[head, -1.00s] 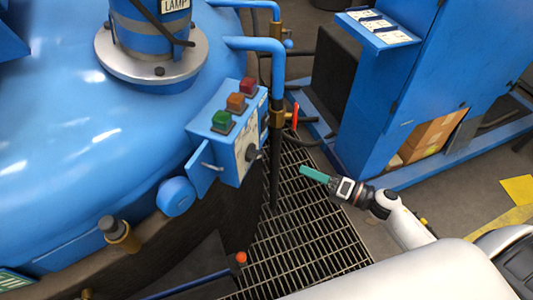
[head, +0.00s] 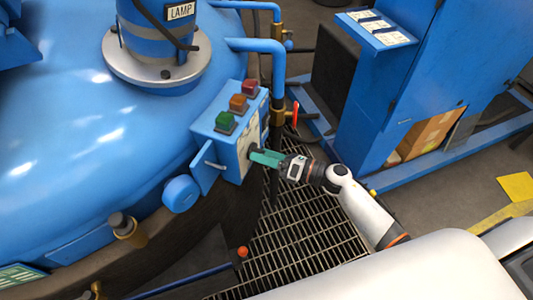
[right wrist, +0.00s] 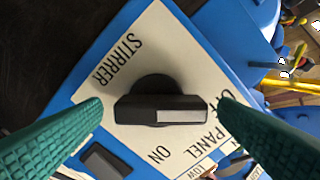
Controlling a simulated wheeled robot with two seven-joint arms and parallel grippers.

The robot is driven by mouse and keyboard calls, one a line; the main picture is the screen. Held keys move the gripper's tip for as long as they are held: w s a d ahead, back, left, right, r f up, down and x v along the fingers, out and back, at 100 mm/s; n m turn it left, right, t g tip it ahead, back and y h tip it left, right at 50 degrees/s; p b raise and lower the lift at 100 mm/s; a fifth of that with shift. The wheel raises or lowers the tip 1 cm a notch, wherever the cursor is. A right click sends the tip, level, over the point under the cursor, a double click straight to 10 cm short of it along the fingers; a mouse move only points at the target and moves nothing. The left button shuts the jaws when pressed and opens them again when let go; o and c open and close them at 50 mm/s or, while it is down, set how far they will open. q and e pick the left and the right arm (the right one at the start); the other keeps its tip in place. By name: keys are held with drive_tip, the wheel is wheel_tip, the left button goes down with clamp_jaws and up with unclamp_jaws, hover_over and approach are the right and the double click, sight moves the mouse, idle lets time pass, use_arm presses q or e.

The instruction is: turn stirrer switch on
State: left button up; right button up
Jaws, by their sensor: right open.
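The stirrer switch (right wrist: 160,108) is a black rotary knob on a white plate (right wrist: 120,60) lettered STIRRER and ON, with another label partly hidden, in the right wrist view. A pale stripe marks the right part of its bar. In the head view the plate is on the front of the blue control box (head: 222,152), and my gripper covers the knob. My right gripper (head: 262,157) is open, its two teal fingers at the plate. In the right wrist view its fingers (right wrist: 162,125) stand left and right of the knob, apart from it. My left gripper is not in view.
Green (head: 225,122), amber (head: 238,103) and red (head: 250,88) buttons top the box. A red-handled valve (head: 293,114) on a pipe stands close behind my gripper. A blue cabinet (head: 400,90) is at right. Floor grating (head: 300,240) lies below.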

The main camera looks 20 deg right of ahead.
drive_tip(key=c, duration=1)
drive_tip(key=shift+m, duration=0.4)
drive_tip(key=m+p, duration=0.2)
drive_tip(key=m, duration=0.4)
drive_tip(key=m+p, duration=0.2)
drive_tip(key=m, duration=0.4)
drive_tip(key=shift+w+d+r+m, duration=0.1)
drive_tip(key=shift+w+m, duration=0.05)
drive_tip(key=shift+m, duration=0.25)
drive_tip(key=m+p, duration=0.1)
drive_tip(key=m, duration=0.3)
drive_tip(key=shift+m, duration=0.3)
